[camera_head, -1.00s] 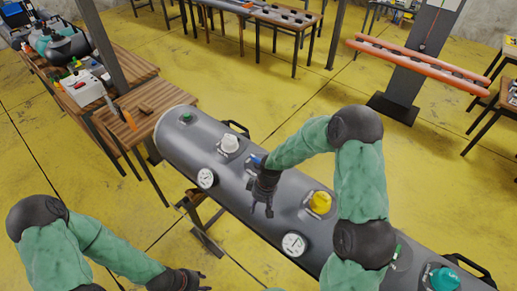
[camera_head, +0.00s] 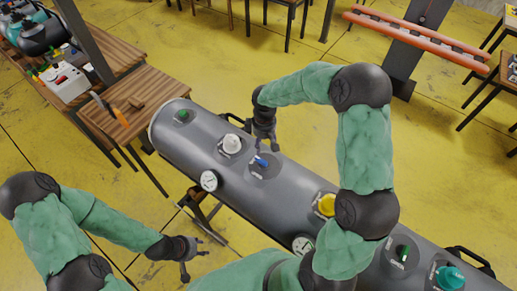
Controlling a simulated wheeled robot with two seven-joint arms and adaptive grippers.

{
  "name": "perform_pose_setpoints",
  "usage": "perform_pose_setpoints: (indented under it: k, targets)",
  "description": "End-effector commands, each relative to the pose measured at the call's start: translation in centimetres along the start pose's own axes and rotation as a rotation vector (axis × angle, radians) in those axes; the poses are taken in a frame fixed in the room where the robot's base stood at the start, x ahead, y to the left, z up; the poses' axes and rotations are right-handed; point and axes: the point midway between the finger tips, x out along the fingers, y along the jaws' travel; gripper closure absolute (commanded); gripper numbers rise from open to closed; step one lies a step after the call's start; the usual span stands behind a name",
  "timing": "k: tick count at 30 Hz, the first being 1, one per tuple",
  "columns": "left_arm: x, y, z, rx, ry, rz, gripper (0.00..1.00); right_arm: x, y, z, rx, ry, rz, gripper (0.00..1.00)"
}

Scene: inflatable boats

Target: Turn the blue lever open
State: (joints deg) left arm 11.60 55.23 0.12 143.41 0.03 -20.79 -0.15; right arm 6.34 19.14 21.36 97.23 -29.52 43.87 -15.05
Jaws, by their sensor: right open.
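The blue lever (camera_head: 261,161) stands on a dark round base on top of the grey cylindrical tank (camera_head: 190,151). It is in plain view in the head view. My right gripper (camera_head: 266,142) is open and empty, with its fingers pointing down just behind and above the blue lever, apart from it as far as I can tell. My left gripper (camera_head: 190,268) is in front of the tank at the lower left, away from the lever. Its fingers look spread, and nothing shows between them.
On the tank are a white knob (camera_head: 232,143), a green knob (camera_head: 183,115), a yellow knob (camera_head: 326,204), a teal knob (camera_head: 449,277) and a gauge (camera_head: 209,181). A wooden table (camera_head: 160,88) stands at the tank's left end.

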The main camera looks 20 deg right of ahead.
Motion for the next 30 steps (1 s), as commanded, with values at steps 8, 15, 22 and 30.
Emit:
perform_pose_setpoints:
  k: [8,15,22,30]
  targets:
    - [-0.1,0.0,0.1,0.0,-0.002,0.0,0.6,3.6,-0.1,0.1,0.0,-0.005,-0.004,0.51]
    - [-0.2,0.1,0.1,0.0,-0.001,0.0,0.6,7.8,-0.1,0.1,0.001,-0.002,-0.003,0.51]
    - [-0.3,0.1,0.1,0.0,-0.001,0.0,0.6,10.2,-0.1,0.1,0.0,-0.002,-0.002,0.51]
    - [-0.3,0.1,0.1,0.0,-0.001,0.0,0.6,10.7,0.0,0.0,0.001,0.0,-0.001,0.51]
